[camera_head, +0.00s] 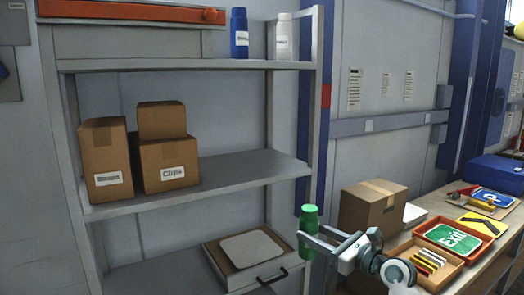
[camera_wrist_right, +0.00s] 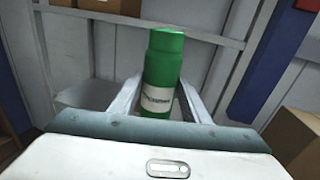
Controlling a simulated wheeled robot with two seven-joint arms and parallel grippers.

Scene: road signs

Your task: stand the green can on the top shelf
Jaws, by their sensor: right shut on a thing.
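The green can (camera_head: 308,222) is upright between the fingers of my right gripper (camera_head: 311,240), which is shut on it. In the head view it is in front of the shelf unit's right side, below the middle shelf's level. In the right wrist view the green can (camera_wrist_right: 162,75) stands between both fingers (camera_wrist_right: 160,102), with a white label low on its side. The top shelf (camera_head: 170,64) carries a blue can (camera_head: 239,35) and a white can (camera_head: 284,40) at its right end. My left gripper is not in view.
Several cardboard boxes (camera_head: 105,160) stand on the middle shelf (camera_head: 240,170), whose right part is clear. A drawer box (camera_head: 250,258) is below. At right, a bench holds a carton (camera_head: 370,207) and an orange sign tray (camera_head: 455,238). The shelf's right post (camera_head: 320,100) stands near my gripper.

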